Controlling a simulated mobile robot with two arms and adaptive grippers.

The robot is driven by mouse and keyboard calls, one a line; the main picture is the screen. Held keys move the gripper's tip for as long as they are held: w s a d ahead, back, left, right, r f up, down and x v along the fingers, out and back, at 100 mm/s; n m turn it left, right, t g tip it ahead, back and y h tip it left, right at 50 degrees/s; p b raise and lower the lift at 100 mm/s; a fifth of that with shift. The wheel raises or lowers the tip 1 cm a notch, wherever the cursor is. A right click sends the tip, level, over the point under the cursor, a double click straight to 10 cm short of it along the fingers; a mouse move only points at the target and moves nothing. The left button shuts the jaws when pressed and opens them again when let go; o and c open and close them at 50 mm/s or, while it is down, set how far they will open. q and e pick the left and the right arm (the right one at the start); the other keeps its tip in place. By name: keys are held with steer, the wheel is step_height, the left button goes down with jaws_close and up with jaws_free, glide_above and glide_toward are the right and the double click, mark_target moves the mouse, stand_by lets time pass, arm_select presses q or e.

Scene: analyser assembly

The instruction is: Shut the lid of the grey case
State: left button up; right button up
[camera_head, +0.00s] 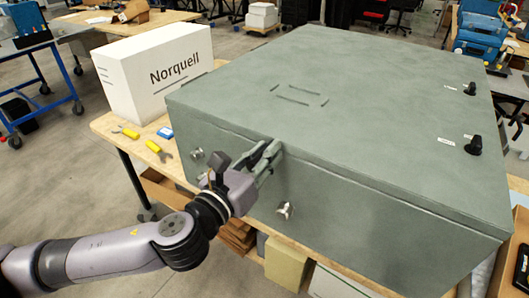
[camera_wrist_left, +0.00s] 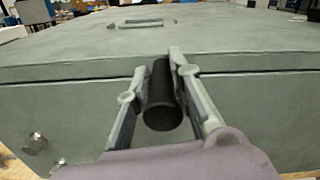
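The large grey case (camera_head: 345,215) stands on a wooden-topped table, and its front face also shows in the wrist view (camera_wrist_left: 250,98). Its lid (camera_head: 350,85) lies flat over the body, with a thin dark seam along the front and right edges; I cannot tell if it is fully seated. My left gripper (camera_head: 271,153) is at the lid's front edge. In the wrist view its fingers (camera_wrist_left: 158,62) lie on both sides of a black cylindrical handle (camera_wrist_left: 162,105) and appear to touch it. My right gripper is not in view.
Black knobs (camera_head: 473,145) stand on the lid's right side. A white Norquell box (camera_head: 150,75) and yellow-handled tools (camera_head: 127,132) are on the table (camera_head: 108,122) at left. Open floor lies left of the table.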

arm_select(q)
steer(key=shift+o, duration=1.3)
steer(key=shift+s+f, duration=0.15)
steer(key=shift+f, duration=0.5)
steer(key=shift+d+r, duration=0.15)
steer(key=v, duration=0.7)
steer(key=shift+s+a, duration=0.2)
